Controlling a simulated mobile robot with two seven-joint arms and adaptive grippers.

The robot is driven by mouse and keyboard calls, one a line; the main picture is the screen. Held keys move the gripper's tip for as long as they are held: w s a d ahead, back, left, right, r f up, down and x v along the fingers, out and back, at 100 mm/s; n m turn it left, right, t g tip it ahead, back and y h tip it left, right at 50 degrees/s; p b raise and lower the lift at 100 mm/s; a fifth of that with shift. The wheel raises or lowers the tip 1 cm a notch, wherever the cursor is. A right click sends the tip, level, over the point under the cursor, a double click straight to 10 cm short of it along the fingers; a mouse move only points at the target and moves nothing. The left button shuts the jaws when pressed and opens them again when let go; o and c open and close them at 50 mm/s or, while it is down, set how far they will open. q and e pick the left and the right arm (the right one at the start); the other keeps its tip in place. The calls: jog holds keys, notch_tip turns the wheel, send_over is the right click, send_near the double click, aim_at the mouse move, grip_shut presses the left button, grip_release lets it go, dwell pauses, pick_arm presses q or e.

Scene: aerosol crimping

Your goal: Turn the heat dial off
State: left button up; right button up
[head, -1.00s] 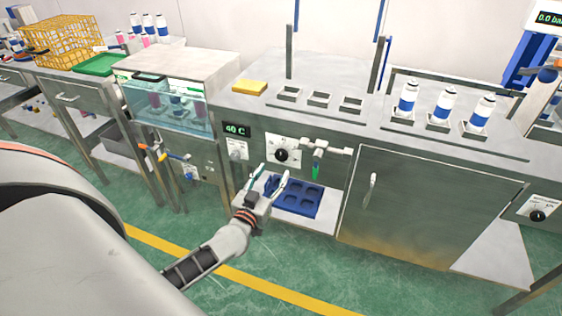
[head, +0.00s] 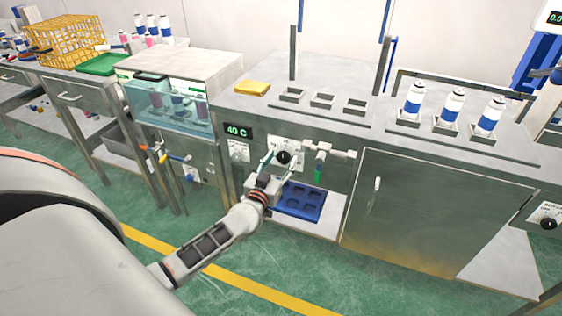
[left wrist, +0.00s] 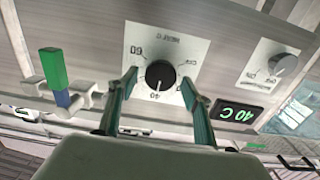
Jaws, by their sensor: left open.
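The heat dial is a black knob (head: 283,157) on a white plate with numbers, on the front of the steel bench. In the left wrist view the knob (left wrist: 159,75) sits between my gripper's two fingers, its pointer near the 40 mark. My left gripper (head: 280,160) is open, with one finger on each side of the knob; I cannot tell whether either finger touches it. The left gripper also shows in the left wrist view (left wrist: 160,92). A green display (head: 238,132) beside the dial reads 40 C. My right gripper is not in view.
A second, grey knob (head: 238,151) is under the display. A tap with a green handle (head: 318,172) is close on the dial's right. A blue tray (head: 298,202) lies on the shelf below. White bottles (head: 450,108) stand on the bench top.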

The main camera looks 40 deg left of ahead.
pick_arm(q)
jog(key=c, duration=1.1)
